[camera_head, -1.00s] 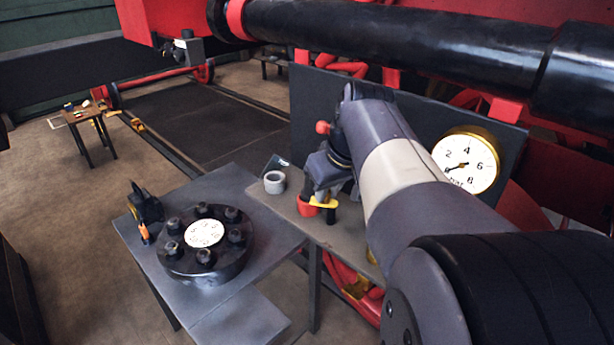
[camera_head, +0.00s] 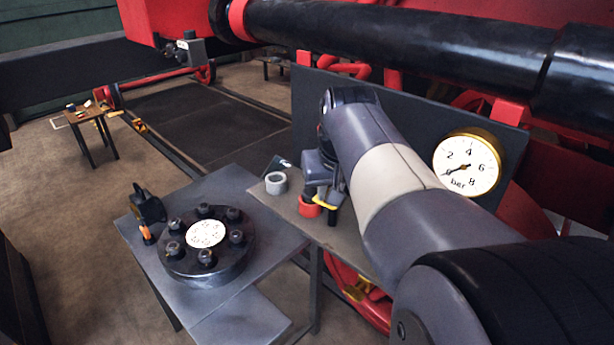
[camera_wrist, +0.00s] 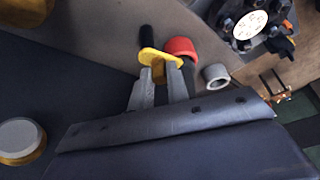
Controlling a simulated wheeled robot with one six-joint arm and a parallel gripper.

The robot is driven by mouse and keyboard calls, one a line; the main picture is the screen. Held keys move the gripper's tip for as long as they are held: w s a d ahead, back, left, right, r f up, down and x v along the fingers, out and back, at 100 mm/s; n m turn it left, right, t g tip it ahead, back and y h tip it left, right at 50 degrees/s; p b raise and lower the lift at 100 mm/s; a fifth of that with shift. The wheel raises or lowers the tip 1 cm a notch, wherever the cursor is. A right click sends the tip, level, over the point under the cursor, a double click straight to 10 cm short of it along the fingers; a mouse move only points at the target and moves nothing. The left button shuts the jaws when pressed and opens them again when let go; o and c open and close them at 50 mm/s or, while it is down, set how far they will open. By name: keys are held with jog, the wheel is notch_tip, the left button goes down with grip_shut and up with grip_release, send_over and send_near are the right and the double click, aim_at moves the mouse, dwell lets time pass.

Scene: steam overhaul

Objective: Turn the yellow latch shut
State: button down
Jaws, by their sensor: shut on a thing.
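The yellow latch (camera_wrist: 158,58) is a small flat piece in the wrist view, between the tips of my gripper (camera_wrist: 163,75). My gripper is shut on it. In the head view the yellow latch (camera_head: 326,202) shows just below my gripper (camera_head: 322,190), beside a red ring-shaped cup (camera_head: 309,207). The red cup (camera_wrist: 180,47) also shows right beside the latch in the wrist view. A dark cylinder (camera_wrist: 146,38) stands on the latch's other side. My arm hides part of the panel behind the latch, and I cannot tell whether the latch is fully turned.
A grey ring (camera_head: 276,183) sits left of the red cup on the grey shelf (camera_head: 300,227). A round bolted flange (camera_head: 206,258) and a black tool with an orange part (camera_head: 147,207) are on the lower table. A pressure gauge (camera_head: 466,163) is on the dark panel at right.

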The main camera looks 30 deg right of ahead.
jog(key=shift+m+h, duration=0.4)
jog(key=shift+m, duration=0.5)
jog(key=c, duration=1.4)
grip_release()
jog(key=shift+o, duration=0.2)
jog(key=shift+r, duration=0.15)
jog(key=b+v, duration=0.1)
jog(key=v, duration=0.9)
jog(key=shift+r, duration=0.35)
